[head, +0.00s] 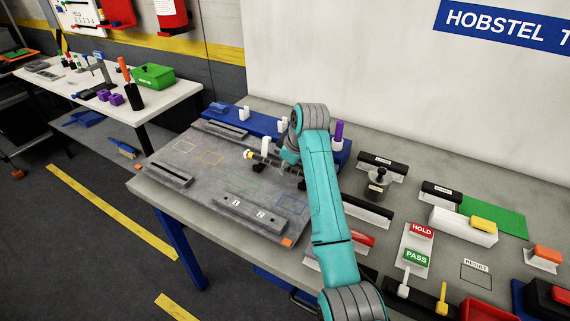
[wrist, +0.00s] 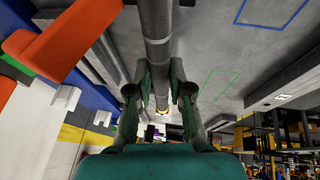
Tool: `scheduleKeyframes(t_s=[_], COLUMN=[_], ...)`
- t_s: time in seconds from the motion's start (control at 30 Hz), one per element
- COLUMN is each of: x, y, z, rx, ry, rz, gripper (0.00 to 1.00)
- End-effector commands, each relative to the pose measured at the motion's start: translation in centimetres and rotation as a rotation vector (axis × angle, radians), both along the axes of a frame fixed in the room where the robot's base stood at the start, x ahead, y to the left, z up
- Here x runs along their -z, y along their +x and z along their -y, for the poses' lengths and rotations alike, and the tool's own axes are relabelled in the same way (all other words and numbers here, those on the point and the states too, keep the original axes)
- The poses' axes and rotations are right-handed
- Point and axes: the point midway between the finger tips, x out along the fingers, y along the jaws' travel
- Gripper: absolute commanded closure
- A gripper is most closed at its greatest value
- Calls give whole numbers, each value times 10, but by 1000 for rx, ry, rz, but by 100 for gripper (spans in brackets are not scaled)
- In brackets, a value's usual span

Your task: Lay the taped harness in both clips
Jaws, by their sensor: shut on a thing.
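The harness is a dark grey tube (wrist: 156,28) with a yellow band near its far end in the wrist view. My gripper (wrist: 160,92) is shut on it, one finger on each side. In the head view, the harness's yellow-and-white end (head: 249,155) sticks out left of my gripper (head: 277,163), over the grey plate (head: 185,147); the arm hides part of it. The two clips cannot be told apart surely. A grey block with labels 1 and 2 (head: 250,213) lies on the plate's near side, apart from the harness.
A blue rail (head: 262,122) with white upright pieces runs along the plate's back. A purple cylinder (head: 338,133) stands behind my arm. A grey bar (head: 170,174) lies on the plate's left. Black-handled tools and the HOLD and PASS panel (head: 417,248) crowd the right.

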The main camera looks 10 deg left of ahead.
Motion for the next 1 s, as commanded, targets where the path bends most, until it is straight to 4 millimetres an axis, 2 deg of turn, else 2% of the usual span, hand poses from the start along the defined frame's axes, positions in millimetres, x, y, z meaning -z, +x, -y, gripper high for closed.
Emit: scheduleKeyframes(t_s=[0.83, 0.87, 0.9, 0.97, 1.0], x=[18, 18, 18, 18, 18], y=[0, 0, 0, 0, 0], z=[0, 0, 0, 0, 0], rx=[0, 0, 0, 0, 0], ry=[0, 0, 0, 0, 0], rz=[0, 0, 0, 0, 0], gripper=[100, 73, 63, 51, 51])
